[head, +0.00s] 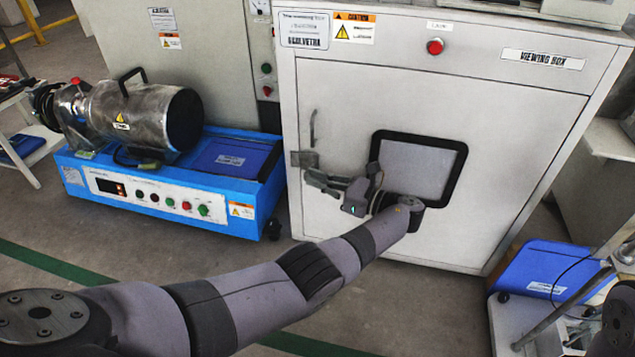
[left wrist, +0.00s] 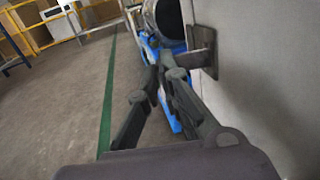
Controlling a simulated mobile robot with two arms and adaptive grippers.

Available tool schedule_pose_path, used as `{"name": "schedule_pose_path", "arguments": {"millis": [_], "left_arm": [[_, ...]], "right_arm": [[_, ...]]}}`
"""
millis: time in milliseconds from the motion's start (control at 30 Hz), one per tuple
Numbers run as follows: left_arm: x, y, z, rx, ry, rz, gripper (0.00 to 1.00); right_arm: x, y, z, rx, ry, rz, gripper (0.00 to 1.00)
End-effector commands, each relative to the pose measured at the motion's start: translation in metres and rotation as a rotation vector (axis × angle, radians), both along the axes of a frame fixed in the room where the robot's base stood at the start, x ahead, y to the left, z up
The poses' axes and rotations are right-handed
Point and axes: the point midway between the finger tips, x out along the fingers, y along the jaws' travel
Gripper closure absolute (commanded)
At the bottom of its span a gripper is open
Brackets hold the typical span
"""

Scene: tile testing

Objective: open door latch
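The white cabinet's door (head: 440,220) has a dark window and looks closed. A grey metal latch (head: 304,158) sits at its left edge, with a thin upright handle (head: 312,128) just above it. My left gripper (head: 310,176) is just below the latch in the head view, its fingers pointing left along the door face. In the left wrist view the latch (left wrist: 203,52) stands out from the door to the right of and beyond the fingertips (left wrist: 160,70), apart from them. The fingers converge at the tips and look shut, with nothing between them. My right gripper is not in view.
A blue wheeled unit (head: 150,190) carrying a metal cylinder (head: 135,115) stands left of the cabinet. A blue box (head: 545,268) and a cart are at the lower right. The floor (head: 410,305) in front of the door is clear apart from my left arm.

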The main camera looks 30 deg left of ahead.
Motion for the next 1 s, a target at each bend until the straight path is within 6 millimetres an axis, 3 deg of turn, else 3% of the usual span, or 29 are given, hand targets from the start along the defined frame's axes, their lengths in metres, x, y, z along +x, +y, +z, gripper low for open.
{"name": "schedule_pose_path", "arguments": {"millis": [100,433,1000], "left_arm": [[0.0005,0.0003,0.001,0.001,-0.002,-0.001,1.0],[0.0004,0.0002,0.0005,0.0,-0.001,-0.001,0.75],[-0.0004,0.0008,0.0018,0.0,-0.001,-0.013,0.75]], "right_arm": [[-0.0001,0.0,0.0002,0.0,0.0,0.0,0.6],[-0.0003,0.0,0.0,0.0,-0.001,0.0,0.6],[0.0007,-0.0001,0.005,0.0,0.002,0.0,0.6]]}}
